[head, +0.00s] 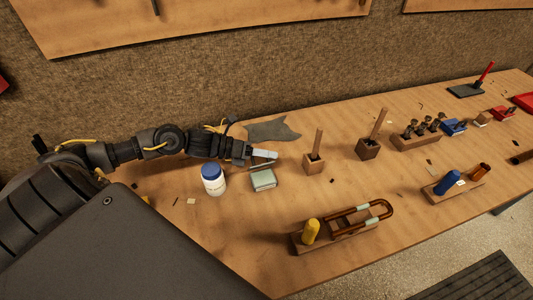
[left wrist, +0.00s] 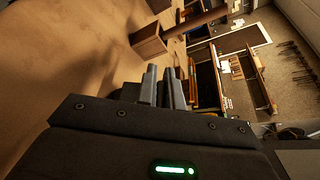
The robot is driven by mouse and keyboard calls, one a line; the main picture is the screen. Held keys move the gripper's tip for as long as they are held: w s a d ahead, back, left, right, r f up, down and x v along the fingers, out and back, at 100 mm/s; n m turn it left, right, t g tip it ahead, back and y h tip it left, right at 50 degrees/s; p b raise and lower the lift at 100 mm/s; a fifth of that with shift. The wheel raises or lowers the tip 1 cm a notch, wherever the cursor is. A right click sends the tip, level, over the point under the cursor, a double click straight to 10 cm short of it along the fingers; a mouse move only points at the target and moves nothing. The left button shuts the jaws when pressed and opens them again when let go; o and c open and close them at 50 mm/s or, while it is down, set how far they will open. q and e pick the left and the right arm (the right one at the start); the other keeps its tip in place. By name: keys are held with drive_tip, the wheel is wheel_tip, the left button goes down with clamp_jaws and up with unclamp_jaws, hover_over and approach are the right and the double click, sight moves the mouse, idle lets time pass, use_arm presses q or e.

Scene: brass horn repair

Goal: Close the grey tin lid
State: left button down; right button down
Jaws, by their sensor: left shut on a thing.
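The small grey tin (head: 263,181) sits on the bench in the head view, right of a white jar with a blue cap. My left gripper (head: 264,156) reaches in from the left and is just behind and above the tin. Its jaws are shut on a thin piece at the tin's back edge, which appears to be the lid; the fingers hide most of it. In the left wrist view the fingertips (left wrist: 164,88) are close together, and the tin cannot be made out there. My right gripper is in neither view.
The white jar (head: 213,180) stands close left of the tin, below my forearm. A grey cloth (head: 273,130) lies behind. Wooden blocks with upright handles (head: 314,162) (head: 369,147) stand to the right. A wooden rack with a yellow cylinder (head: 311,231) is in front.

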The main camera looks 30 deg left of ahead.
use_arm(q)
drive_tip(key=c, duration=1.5)
unclamp_jaws()
drive_tip(key=shift+r, duration=0.15)
